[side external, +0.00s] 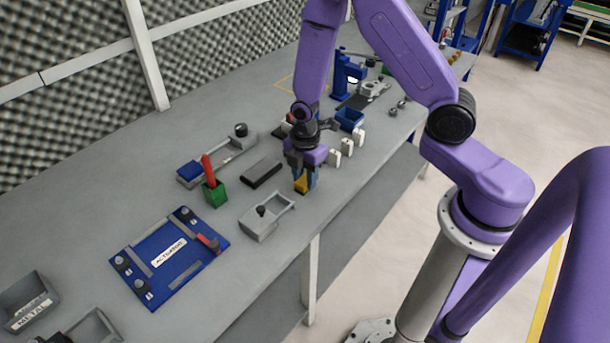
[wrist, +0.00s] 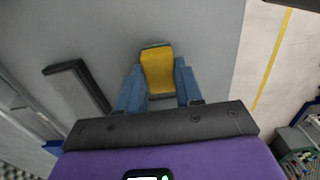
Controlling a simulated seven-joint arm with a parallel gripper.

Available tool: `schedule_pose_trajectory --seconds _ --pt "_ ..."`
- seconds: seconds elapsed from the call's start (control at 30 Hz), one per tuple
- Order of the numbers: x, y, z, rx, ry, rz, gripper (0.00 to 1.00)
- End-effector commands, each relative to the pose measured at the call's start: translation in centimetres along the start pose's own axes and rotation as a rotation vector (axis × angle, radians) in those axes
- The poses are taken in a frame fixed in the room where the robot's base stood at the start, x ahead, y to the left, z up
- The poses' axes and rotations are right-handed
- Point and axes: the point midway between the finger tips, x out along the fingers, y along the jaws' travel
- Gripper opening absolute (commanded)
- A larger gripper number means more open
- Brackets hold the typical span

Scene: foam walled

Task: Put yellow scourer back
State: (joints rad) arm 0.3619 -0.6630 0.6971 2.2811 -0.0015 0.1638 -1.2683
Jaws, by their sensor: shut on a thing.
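The yellow scourer (wrist: 157,72) is between the two blue fingers of my gripper (wrist: 158,88) in the wrist view, with a dark green edge at its far end. In the side view my gripper (side external: 302,184) is shut on the yellow scourer (side external: 300,185), low over the grey table near its front edge. I cannot tell whether the scourer touches the table. The place it belongs to is not clear from these frames.
Several white pieces (side external: 346,147) and a blue bin (side external: 350,119) stand to the right.

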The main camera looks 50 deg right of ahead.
Motion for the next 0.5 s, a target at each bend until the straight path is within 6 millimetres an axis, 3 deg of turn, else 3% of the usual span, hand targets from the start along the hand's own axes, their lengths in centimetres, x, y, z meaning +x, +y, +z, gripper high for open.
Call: schedule_pose_trajectory --seconds 0.33,0.37,0.4,0.43,0.5 --pt "0.32 0.02 0.0 0.0 0.0 0.0 0.07" --pt "0.31 0.03 -0.01 0.0 0.0 0.001 0.42" --pt "0.29 0.03 -0.01 0.0 0.0 0.001 0.55" --pt "0.29 0.03 -0.01 0.0 0.0 0.001 0.61" --pt "0.28 0.03 -0.01 0.0 0.0 0.001 0.61"
